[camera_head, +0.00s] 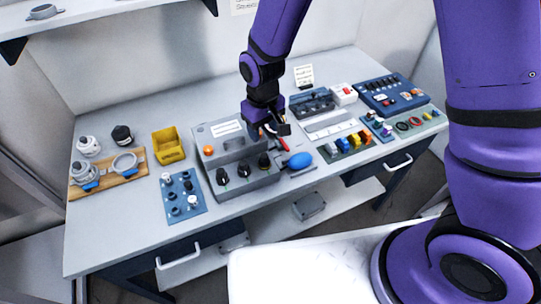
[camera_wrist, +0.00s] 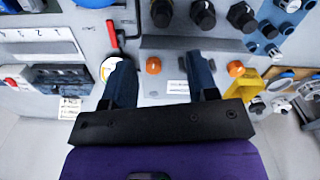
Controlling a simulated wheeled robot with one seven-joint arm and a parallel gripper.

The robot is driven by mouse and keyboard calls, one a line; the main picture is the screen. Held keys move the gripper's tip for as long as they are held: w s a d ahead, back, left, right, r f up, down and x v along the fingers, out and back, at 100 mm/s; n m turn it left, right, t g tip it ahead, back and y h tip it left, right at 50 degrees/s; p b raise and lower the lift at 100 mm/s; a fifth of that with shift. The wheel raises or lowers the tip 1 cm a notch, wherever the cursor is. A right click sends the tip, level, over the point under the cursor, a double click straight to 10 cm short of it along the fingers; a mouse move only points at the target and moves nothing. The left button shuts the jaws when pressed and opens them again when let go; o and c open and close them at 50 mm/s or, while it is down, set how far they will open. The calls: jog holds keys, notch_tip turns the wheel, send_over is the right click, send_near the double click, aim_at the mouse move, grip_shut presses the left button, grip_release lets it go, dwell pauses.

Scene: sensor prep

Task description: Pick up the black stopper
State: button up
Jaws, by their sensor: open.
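A squat black round piece (camera_head: 122,135) at the back left of the bench is one candidate for the black stopper. Several small dark pieces stand on a blue board (camera_head: 197,210) left of the grey control box, with pale-topped ones among them; I cannot tell which is the stopper. Dark blue pieces on that board also show at the upper right of the wrist view (camera_wrist: 265,28). My gripper (camera_head: 270,131) is above the back right of the grey box (camera_head: 240,190), away from all of these. In the wrist view its fingers (camera_wrist: 161,66) are spread, with nothing between them.
A yellow bin (camera_head: 168,146) stands between the black piece and the grey box. A wooden board (camera_head: 132,172) with metal ring parts lies far left. A red-handled lever (camera_wrist: 115,40) and black knobs (camera_wrist: 203,14) rise near my gripper. Bare bench top lies along the front left.

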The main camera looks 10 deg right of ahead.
send_over(264, 155)
notch_tip(264, 155, down, 4)
jog(key=shift+w+d+f, duration=0.1)
jog(key=shift+d, duration=0.05)
jog(key=shift+f, duration=2.75)
jog(key=c, duration=1)
